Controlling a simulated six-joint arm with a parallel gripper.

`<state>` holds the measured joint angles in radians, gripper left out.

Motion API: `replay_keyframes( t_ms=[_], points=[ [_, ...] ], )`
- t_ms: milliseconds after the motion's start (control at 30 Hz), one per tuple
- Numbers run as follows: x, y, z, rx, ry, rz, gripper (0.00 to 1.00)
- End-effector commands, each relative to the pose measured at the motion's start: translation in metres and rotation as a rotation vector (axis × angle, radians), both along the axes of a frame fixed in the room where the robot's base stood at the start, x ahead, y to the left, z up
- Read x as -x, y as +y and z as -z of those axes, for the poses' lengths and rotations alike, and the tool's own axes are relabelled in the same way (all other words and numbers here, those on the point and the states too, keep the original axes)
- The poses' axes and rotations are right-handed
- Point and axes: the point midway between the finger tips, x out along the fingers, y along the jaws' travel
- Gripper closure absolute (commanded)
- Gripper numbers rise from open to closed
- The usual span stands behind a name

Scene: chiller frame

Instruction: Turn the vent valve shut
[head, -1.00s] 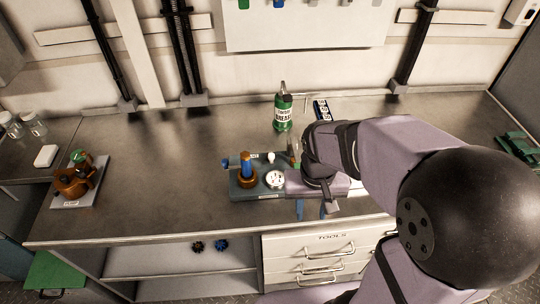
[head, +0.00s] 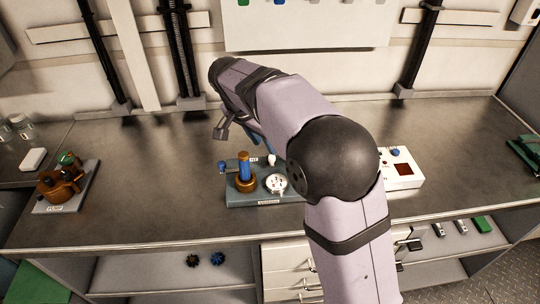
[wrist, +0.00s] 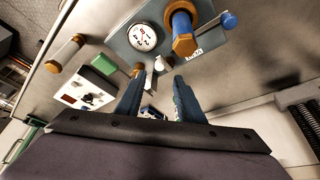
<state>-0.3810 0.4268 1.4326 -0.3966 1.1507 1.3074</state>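A grey-blue plate (head: 240,198) on the bench carries a brass fitting with an upright blue post (head: 245,168), a round white gauge (head: 276,183), a blue knob (head: 222,166) at the left and a small white knob (head: 271,160) at the back. I cannot tell which part is the vent valve; the small labels are unreadable. My gripper (wrist: 157,76) is open, its two blue fingers apart in the wrist view. The white knob (wrist: 158,63) shows just beyond the fingertips, apparently with nothing gripped. The blue post (wrist: 181,20) and gauge (wrist: 142,37) are further off. My arm hides the plate's right end in the head view.
A white box (head: 402,180) with a dark red screen stands right of the plate. A brown pump (head: 62,185) on its own plate is at the far left. The bench between pump and plate is clear. My arm covers the middle back in the head view.

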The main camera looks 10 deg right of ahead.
Motion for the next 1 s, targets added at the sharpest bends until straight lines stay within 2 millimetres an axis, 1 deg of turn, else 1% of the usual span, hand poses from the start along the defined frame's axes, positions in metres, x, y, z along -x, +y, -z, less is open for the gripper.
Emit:
replay_keyframes(
  t_ms=[167,500,633,800,1000],
  points=[
    [-0.003,-0.004,0.009,0.002,0.003,0.0,0.65],
    [-0.013,-0.016,0.048,0.001,0.005,0.001,0.65],
    [-0.017,-0.019,0.06,0.002,0.005,0.0,0.65],
    [-0.019,-0.02,0.066,0.0,0.002,-0.001,0.65],
    [-0.019,-0.02,0.067,0.0,0.001,-0.001,0.65]
  ],
)
